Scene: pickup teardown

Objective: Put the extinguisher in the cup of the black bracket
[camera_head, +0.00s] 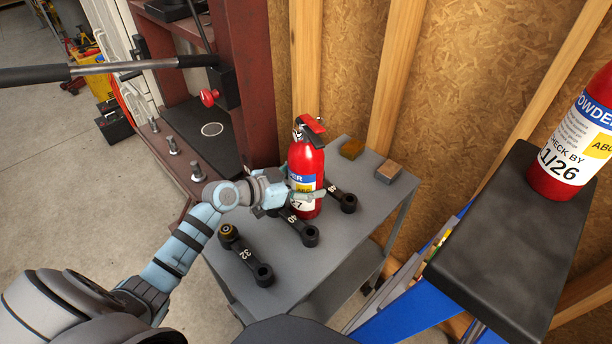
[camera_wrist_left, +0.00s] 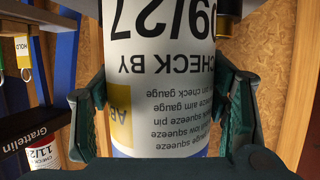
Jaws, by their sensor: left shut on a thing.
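A red extinguisher (camera_head: 308,160) with a white, blue and yellow label is upright over the grey cart top, among black rods. I cannot tell whether its base touches the cart. My left gripper (camera_head: 288,196) is shut around its lower body. In the left wrist view the label of the extinguisher (camera_wrist_left: 160,85) fills the middle, upside down, reading 09/27, between the two dark green fingers of my left gripper (camera_wrist_left: 165,105). I cannot make out the black bracket or its cup for certain. My right gripper is out of view.
The grey cart (camera_head: 305,273) carries several black rods with numbers and two small blocks (camera_head: 388,171). Another extinguisher (camera_head: 577,145) stands on a black top (camera_head: 510,245) at the right. A dark red press frame (camera_head: 245,60) stands behind left; a stud wall closes the back.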

